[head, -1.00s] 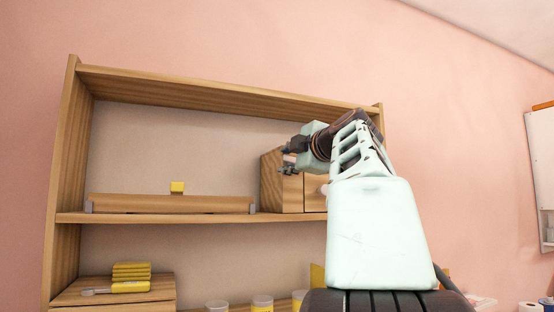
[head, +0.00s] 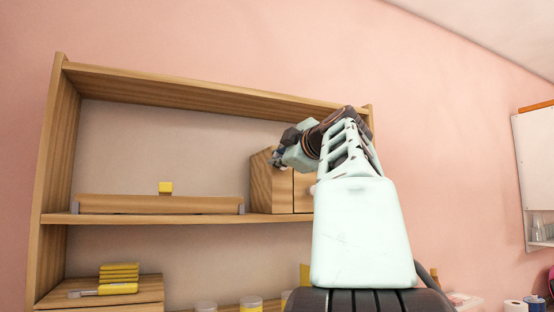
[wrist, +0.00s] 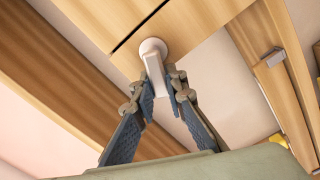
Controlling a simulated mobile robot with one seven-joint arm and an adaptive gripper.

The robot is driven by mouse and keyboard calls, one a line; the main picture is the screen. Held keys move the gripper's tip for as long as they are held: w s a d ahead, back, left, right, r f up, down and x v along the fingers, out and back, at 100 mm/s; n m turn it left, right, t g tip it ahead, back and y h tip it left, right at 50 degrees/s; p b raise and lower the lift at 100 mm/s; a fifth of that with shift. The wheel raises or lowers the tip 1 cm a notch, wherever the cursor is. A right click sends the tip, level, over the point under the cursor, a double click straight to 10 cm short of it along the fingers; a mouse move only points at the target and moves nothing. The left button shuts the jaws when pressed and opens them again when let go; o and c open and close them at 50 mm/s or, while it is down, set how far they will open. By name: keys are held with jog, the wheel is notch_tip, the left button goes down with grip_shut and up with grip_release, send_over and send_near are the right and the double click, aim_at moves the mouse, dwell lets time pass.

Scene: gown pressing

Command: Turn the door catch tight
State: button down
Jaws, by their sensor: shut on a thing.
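The door catch (wrist: 155,66) is a pale lever on a round white base, fixed to the wooden cabinet near the dark gap along its door edge. My gripper (wrist: 164,84) is shut on the lever, with one finger on each side of it. The lever's free end sits between the fingers. In the head view my gripper (head: 279,158) is at the small wooden cabinet (head: 266,189) on the upper shelf, and the catch there is hidden by the gripper and arm.
The shelf unit (head: 150,219) surrounds the cabinet, with its top board above my wrist. To the left lie a long wooden piece (head: 150,204) and a yellow block (head: 165,187). Jars (head: 251,304) and yellow items (head: 119,273) stand lower down.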

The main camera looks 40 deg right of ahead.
jog(key=m, duration=0.2)
jog(key=r+m, duration=0.1)
jog(key=shift+d+m+p, duration=0.3)
jog(key=shift+m+p, duration=0.05)
jog(key=shift+m, duration=0.05)
jog(key=m, duration=0.2)
jog(key=m+p, duration=0.1)
jog(key=shift+s+d+r+m, duration=0.15)
jog(key=shift+d+r+m, duration=0.15)
jog(key=shift+d, duration=0.1)
jog(key=m, duration=0.2)
jog(key=d+m+p, duration=0.1)
jog(key=m, duration=0.2)
jog(key=shift+s+d+r, duration=0.1)
jog(key=shift+s+d, duration=0.05)
jog(key=shift+m, duration=0.4)
jog(key=c, duration=1.9)
grip_release()
jog(key=shift+c, duration=0.2)
jog(key=v, duration=0.7)
jog(key=shift+s, duration=0.3)
